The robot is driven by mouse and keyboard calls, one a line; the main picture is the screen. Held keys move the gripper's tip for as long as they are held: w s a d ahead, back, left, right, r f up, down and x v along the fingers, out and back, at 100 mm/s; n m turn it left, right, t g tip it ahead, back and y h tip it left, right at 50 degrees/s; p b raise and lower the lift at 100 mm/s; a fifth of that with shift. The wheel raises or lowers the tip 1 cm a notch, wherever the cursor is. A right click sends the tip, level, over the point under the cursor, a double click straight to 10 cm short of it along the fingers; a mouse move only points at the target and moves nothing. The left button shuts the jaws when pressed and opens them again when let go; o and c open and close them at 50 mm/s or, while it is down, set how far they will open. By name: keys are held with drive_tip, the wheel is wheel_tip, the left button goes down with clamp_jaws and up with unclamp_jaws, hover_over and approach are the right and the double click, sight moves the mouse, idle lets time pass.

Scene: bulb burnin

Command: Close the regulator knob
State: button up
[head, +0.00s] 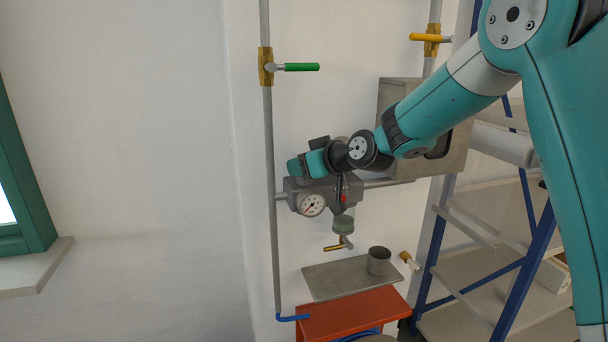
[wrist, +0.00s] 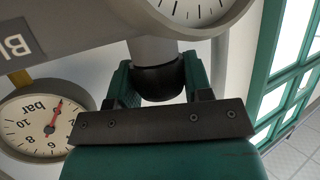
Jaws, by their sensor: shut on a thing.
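The regulator (head: 325,190) is a grey body on the wall piping, with a round white gauge (head: 312,204) on its front. In the wrist view, the dark round regulator knob (wrist: 160,84) sits below a pale neck. The green-padded fingers of my gripper (wrist: 160,76) stand on both sides of the knob and are shut on it. In the head view, my wrist is in front of the regulator and hides the knob and fingertips. A gauge marked bar (wrist: 38,124) with a red needle shows at the left in the wrist view.
A green-handled valve (head: 290,67) is on the pipe above, and a yellow-handled valve (head: 430,38) is at upper right. A grey box (head: 455,150) is behind my arm.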

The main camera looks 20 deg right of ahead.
drive_tip(key=shift+n+g+y+b, duration=0.3)
drive_tip(key=shift+n+g+y, duration=0.1)
drive_tip(key=shift+n, duration=0.1)
drive_tip(key=o, duration=0.9)
drive_tip(key=b+v, duration=0.5)
drive_tip(key=v, duration=1.2)
drive_tip(key=shift+s+d+f, duration=0.1)
drive_tip(key=shift+s, duration=0.15)
